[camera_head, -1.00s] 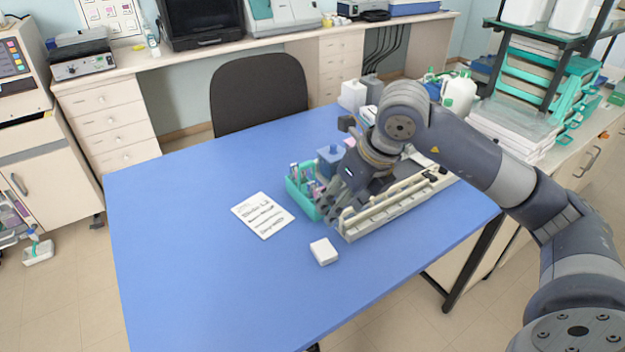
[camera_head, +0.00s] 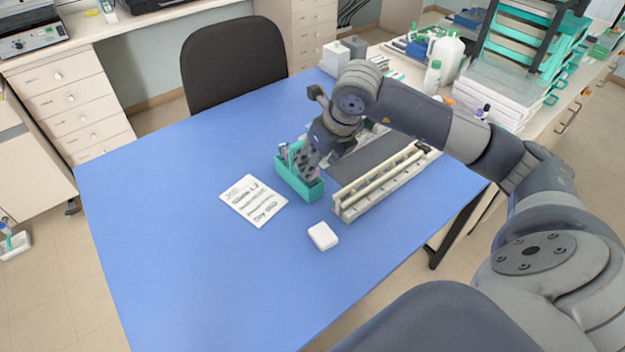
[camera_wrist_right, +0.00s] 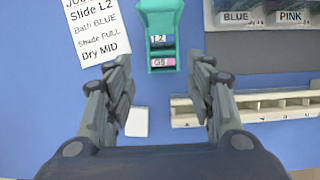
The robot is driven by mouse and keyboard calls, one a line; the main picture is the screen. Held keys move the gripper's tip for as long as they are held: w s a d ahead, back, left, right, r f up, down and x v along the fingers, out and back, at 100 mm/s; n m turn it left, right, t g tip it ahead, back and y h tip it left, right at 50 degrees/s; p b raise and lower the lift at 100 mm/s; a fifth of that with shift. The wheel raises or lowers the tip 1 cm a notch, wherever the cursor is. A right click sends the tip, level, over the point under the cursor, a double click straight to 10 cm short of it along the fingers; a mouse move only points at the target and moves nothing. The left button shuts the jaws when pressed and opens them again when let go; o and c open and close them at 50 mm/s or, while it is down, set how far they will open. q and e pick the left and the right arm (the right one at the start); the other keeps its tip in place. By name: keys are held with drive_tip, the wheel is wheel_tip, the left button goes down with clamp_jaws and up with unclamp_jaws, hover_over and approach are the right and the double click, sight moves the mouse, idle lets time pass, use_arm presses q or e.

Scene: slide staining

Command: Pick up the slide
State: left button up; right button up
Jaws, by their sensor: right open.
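A small teal slide holder (camera_head: 312,191) stands on the blue table. In the right wrist view the holder (camera_wrist_right: 158,14) shows two labelled slide ends, the L2 slide (camera_wrist_right: 162,41) and below it the G5 slide (camera_wrist_right: 162,62). My right gripper (camera_wrist_right: 159,58) is open, with its fingers to either side of the holder's near end and nothing between them gripped. In the head view the right gripper (camera_head: 309,166) is over the holder and hides part of it. My left gripper is not in view.
A written card (camera_head: 254,201) reads Slide L2, Bath BLUE, Dry MID. A white block (camera_head: 323,236) lies nearby. A long pale slotted rack (camera_head: 385,185) and a dark mat (camera_head: 374,158) are right of the holder. BLUE (camera_wrist_right: 237,17) and PINK (camera_wrist_right: 290,16) labels show behind. The table's left is clear.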

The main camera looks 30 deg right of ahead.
sight(313, 183)
drive_tip(key=shift+d+p+x, duration=0.2)
drive_tip(key=shift+p+x, duration=0.35)
drive_tip(key=shift+x, duration=1.35)
clamp_jaws()
drive_tip(key=shift+r, duration=0.15)
